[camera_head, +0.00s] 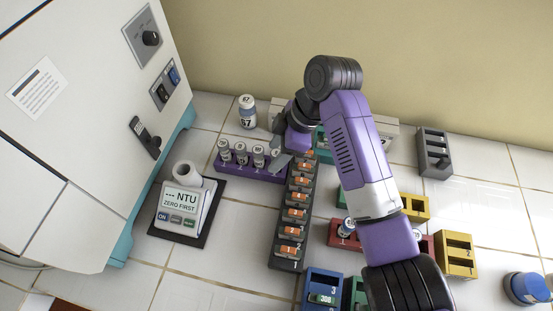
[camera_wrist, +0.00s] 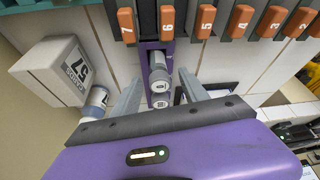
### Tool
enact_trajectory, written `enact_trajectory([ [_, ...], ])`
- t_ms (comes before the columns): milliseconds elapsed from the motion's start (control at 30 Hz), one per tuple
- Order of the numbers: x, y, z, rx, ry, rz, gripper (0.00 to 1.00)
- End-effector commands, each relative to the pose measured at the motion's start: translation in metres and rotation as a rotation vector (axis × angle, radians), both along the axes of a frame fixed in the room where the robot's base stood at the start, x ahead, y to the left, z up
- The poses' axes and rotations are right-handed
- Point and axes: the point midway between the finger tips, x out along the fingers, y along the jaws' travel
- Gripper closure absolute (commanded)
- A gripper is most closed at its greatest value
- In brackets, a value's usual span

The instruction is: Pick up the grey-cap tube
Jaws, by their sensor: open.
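Several small tubes with whitish to grey caps (camera_head: 240,147) stand upright in a purple rack (camera_head: 250,174) left of my arm. I cannot tell the caps' exact colours apart. My gripper (camera_head: 279,143) is at the rack's right end, its fingers spread and empty. In the wrist view, two tubes with pale grey caps (camera_wrist: 158,87) show between the fingers of my gripper (camera_wrist: 160,77), in the purple rack (camera_wrist: 147,52). I see no finger touching them. My wrist partly hides the rack's right end in the head view.
A dark strip of numbered orange pieces (camera_head: 290,226) runs beside the rack. A white-lidded jar marked 67 (camera_head: 247,112) stands behind it. An NTU meter (camera_head: 183,207) and the incubator (camera_head: 85,120) are at left. Coloured blocks stand at right; tile is bare between meter and strip.

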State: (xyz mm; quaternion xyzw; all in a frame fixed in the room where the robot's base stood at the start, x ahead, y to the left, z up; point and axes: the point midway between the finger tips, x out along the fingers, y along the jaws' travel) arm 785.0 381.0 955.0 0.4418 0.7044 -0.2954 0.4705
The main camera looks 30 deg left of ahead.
Motion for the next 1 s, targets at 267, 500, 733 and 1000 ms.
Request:
enact_trajectory([
  [267, -0.0004, 0.0008, -0.0032, 0.0, 0.0, 0.0, 0.5],
  [500, -0.0002, 0.0007, -0.0029, 0.0, 0.0, 0.0, 0.97],
  [733, -0.0003, 0.0008, -0.0027, 0.0, -0.001, 0.0, 1.0],
  [1000, 0.0003, 0.0013, 0.0054, 0.002, -0.002, 0.0, 1.0],
])
